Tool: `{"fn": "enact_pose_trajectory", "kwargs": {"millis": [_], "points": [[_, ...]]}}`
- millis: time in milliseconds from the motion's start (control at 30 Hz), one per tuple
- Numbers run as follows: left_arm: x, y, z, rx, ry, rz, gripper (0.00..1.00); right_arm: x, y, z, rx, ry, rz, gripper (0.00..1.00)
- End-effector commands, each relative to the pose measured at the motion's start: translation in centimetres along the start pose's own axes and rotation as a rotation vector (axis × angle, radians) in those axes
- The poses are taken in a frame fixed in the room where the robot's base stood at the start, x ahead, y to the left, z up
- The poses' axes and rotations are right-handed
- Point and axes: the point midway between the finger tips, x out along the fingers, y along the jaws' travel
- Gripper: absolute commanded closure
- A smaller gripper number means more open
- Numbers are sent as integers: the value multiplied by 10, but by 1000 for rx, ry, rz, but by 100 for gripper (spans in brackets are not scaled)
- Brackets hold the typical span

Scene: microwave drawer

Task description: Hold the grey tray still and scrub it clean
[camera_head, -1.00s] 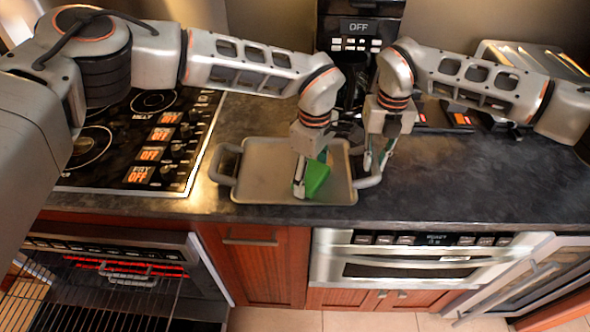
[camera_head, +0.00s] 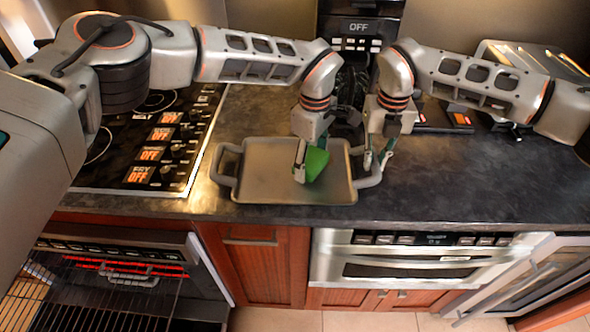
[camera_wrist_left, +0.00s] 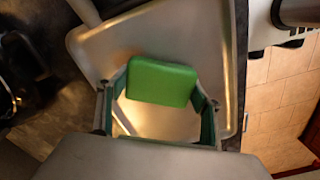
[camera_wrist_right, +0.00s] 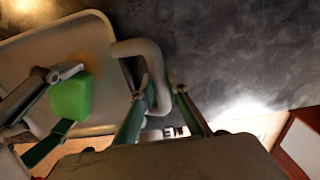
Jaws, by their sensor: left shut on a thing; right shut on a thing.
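The grey tray (camera_head: 262,185) lies flat on the dark counter, with a looped handle on its left and right sides. My left gripper (camera_head: 310,165) is shut on a green sponge (camera_head: 318,161) and holds it at the tray's surface, right of its middle. The sponge also shows between the fingers in the left wrist view (camera_wrist_left: 162,82). My right gripper (camera_head: 376,165) is shut on the tray's right handle (camera_head: 371,181). In the right wrist view its fingers stand on both sides of the handle (camera_wrist_right: 158,80). Whether the sponge presses on the tray is hard to tell.
A black cooktop (camera_head: 165,145) is left of the tray. A coffee machine (camera_head: 357,40) stands behind it.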

Motion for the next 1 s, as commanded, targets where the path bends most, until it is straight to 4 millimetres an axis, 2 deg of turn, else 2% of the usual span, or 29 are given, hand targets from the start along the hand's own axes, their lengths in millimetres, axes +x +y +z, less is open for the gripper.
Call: {"fn": "enact_pose_trajectory", "kwargs": {"millis": [433, 1000], "points": [[0, 27, -16, 0, 0, 1, 55, 0, 1, 0, -1, 0, 1, 100], [1, 28, -18, 0, -1, 1, 55, 0, 1, 0, -1, 0, 1, 100]]}}
